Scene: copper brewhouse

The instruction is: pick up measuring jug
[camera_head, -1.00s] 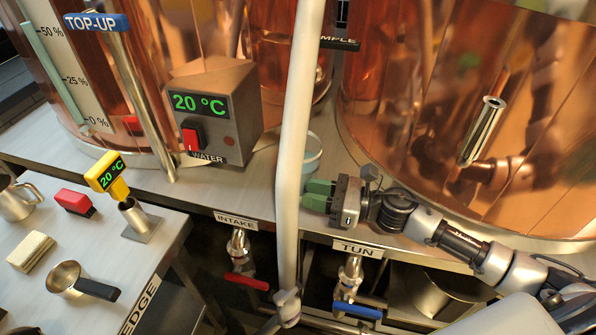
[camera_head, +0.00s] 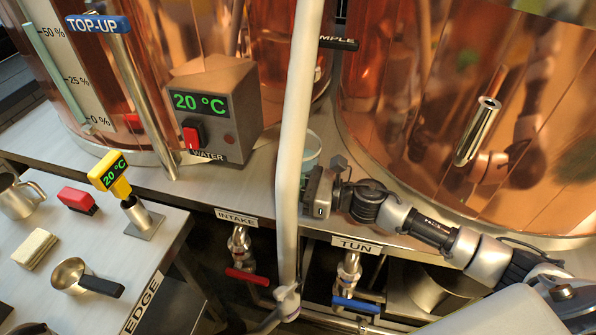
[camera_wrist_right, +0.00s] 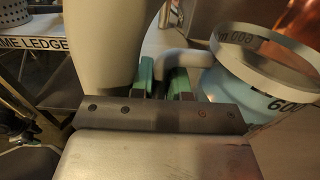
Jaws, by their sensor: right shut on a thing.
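The measuring jug (camera_head: 312,148) stands on the steel deck behind the white upright pipe, which hides part of it. In the right wrist view the jug (camera_wrist_right: 245,95) is a pale blue vessel with a clear marked rim and a light handle. My right gripper (camera_wrist_right: 163,82) is shut on the jug's handle, its green fingers close on either side. In the head view the right gripper (camera_head: 308,186) reaches in from the right, its fingertips hidden by the pipe. My left gripper is in neither current view.
The white pipe (camera_head: 298,120) rises close in front of the jug and gripper. A control box (camera_head: 215,110) reading 20 °C stands to the left. Copper vessels (camera_head: 440,130) rise behind. A ledge (camera_head: 100,245) at left holds a small pan (camera_head: 70,272) and a red-topped block (camera_head: 77,199).

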